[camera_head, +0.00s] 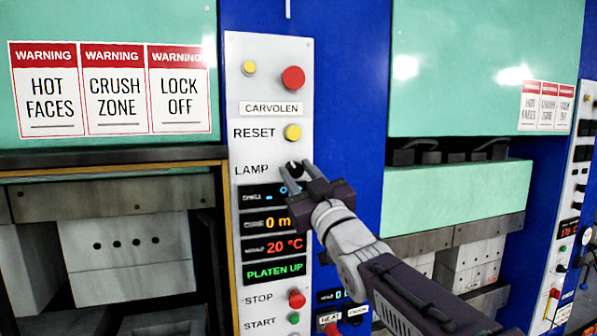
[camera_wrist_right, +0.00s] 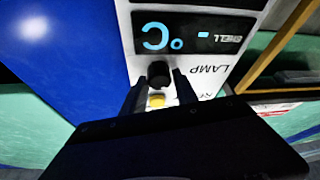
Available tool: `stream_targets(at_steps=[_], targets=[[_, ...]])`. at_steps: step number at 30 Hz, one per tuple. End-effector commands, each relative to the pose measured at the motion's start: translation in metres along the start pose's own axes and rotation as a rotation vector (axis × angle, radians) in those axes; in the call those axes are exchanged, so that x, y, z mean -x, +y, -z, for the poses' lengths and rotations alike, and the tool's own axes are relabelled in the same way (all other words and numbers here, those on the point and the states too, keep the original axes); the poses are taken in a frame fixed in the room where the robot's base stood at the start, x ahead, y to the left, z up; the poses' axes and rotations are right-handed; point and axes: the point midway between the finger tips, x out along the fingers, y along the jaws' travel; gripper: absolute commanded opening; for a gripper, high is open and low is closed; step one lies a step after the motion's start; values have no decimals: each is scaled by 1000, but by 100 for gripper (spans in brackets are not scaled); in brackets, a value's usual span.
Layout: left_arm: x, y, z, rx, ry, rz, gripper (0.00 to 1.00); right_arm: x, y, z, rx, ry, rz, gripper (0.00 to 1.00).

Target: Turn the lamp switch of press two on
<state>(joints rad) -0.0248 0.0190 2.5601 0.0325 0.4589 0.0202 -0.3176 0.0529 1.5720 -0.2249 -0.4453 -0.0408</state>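The lamp switch (camera_head: 293,167) is a small black knob on a white control panel (camera_head: 265,60), right of the printed word LAMP. My right gripper (camera_head: 304,174) reaches in from the lower right, with its fingertips at the knob. In the right wrist view the black knob (camera_wrist_right: 159,74) sits just beyond and between the two spread fingertips (camera_wrist_right: 158,84). The right gripper is open; I cannot tell whether a finger touches the knob. The panel reads CARVOLEN, and no press number is legible. My left gripper is not in view.
A yellow reset button (camera_head: 293,132) sits just above the knob, and a red button (camera_head: 293,79) higher up. Displays (camera_head: 273,245) lie just below, then a red stop button (camera_head: 297,299) and a green start button (camera_head: 293,317). A blue column (camera_head: 345,90) stands right of the panel.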

Motion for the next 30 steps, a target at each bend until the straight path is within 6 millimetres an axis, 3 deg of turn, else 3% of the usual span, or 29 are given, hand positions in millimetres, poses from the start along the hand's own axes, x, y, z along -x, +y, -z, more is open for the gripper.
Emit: stream_targets(at_steps=[1,3,13,21,30], targets=[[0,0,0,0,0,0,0,0,0,0,0,0,0,18],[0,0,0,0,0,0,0,0,0,0,0,0,0,0],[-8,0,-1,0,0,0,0,1,-1,-2,-37,-1,-14,0],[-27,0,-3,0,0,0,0,1,-3,-3,-199,0,-78,0],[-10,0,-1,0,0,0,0,-2,-2,4,-456,-4,-186,0]])
